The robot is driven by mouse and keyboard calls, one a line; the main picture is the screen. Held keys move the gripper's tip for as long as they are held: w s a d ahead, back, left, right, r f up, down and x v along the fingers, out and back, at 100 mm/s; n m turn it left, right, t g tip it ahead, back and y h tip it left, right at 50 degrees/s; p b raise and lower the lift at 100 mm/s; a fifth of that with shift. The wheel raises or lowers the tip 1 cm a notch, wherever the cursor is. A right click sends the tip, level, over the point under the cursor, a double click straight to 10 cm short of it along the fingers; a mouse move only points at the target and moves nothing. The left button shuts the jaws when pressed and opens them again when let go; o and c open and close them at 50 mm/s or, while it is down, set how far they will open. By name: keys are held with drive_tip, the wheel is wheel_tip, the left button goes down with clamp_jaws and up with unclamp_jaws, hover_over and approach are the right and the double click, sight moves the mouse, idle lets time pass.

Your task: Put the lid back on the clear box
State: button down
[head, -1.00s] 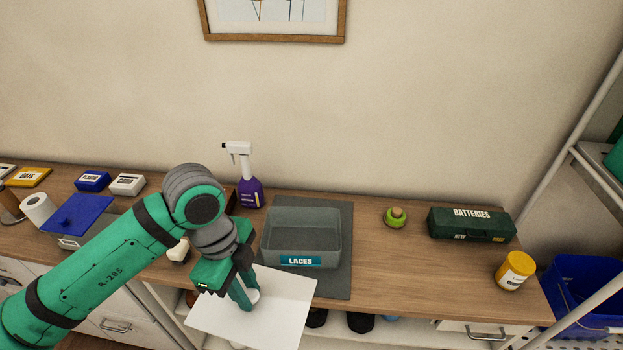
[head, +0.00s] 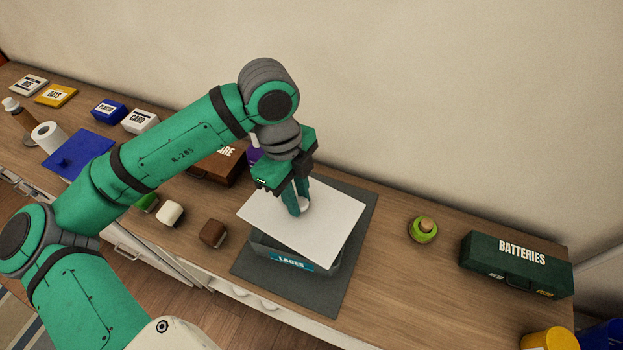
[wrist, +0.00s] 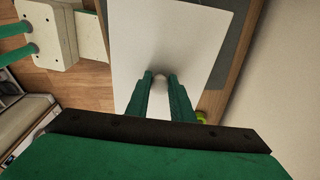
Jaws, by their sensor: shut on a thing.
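The clear box (head: 283,261), labelled LACES, stands on a dark grey mat (head: 338,286) on the wooden counter. My gripper (head: 302,208) is shut on the round knob of the white lid (head: 336,221). The lid is over the box and hides most of its opening. It looks turned relative to the box, and the box's front wall shows below it. I cannot tell whether the lid touches the rim. In the wrist view, the lid (wrist: 178,38) spreads out beyond my two fingers (wrist: 160,88).
A green jar (head: 423,230) and the dark green BATTERIES box (head: 518,264) stand to the right, with clear counter between mat and jar. A brown block (head: 213,233) and a white block (head: 170,213) lie left of the mat. A brown box (head: 217,168) is behind my arm.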

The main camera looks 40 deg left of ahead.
drive_tip(key=shift+w, duration=0.2)
drive_tip(key=shift+a+f, duration=0.1)
drive_tip(key=shift+a, duration=0.05)
drive_tip(key=shift+f, duration=2.3)
drive_tip(key=shift+s+f, duration=0.1)
drive_tip(key=shift+f, duration=0.8)
